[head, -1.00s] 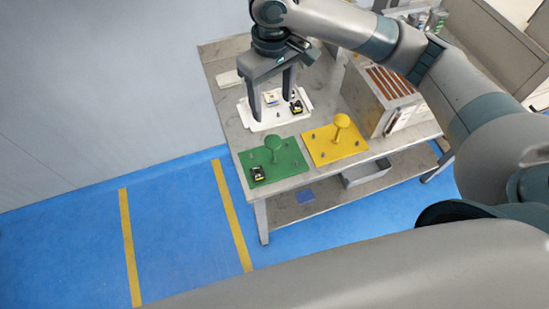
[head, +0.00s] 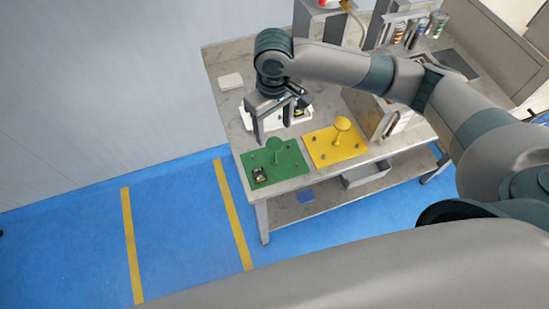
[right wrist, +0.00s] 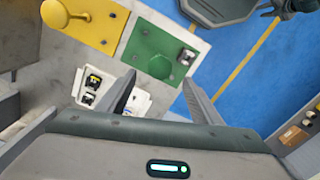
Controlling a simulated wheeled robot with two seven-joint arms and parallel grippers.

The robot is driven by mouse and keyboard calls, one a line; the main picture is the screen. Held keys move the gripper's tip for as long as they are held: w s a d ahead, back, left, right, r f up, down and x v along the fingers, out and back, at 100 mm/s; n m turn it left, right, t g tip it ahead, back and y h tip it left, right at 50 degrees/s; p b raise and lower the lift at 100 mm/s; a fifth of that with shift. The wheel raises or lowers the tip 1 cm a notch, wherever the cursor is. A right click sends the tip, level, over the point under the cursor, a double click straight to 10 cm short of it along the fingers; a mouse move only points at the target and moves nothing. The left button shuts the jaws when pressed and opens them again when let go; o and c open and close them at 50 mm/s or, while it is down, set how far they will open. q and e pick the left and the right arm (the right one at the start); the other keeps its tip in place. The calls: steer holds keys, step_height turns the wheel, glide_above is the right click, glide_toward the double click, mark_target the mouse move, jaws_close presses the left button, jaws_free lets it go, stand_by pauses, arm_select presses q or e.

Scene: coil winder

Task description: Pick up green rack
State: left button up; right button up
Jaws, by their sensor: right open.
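The green rack (head: 290,174) is a flat green plate with a mushroom-shaped knob and small pegs, lying at the table's front left corner. A small black and yellow part sits on its left end. It also shows in the right wrist view (right wrist: 143,48), beyond my fingertips. My right gripper (head: 274,136) is open and empty, above the table just behind the green rack's knob in the head view. In the right wrist view, my right gripper's fingers (right wrist: 160,84) are spread wide with nothing between them. My left gripper is out of view.
A yellow rack (head: 350,154) with a similar knob lies right of the green one. A white tray (head: 298,118) with small parts is behind, partly hidden by my gripper. A box-shaped unit (head: 372,112) stands right. The floor in front of the table is clear.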

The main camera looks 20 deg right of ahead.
mark_target(275, 143)
steer(key=shift+f, duration=1.6)
steer(key=shift+p, duration=0.3)
steer(key=shift+s+f+p, duration=0.1)
steer(key=shift+f+p, duration=0.3)
steer(key=shift+f, duration=0.1)
step_height(275, 143, down, 3)
steer(key=shift+d+f+p, duration=0.1)
steer(key=shift+p, duration=0.55)
steer(key=shift+f, duration=0.5)
jaws_close()
steer(key=shift+r, duration=0.2)
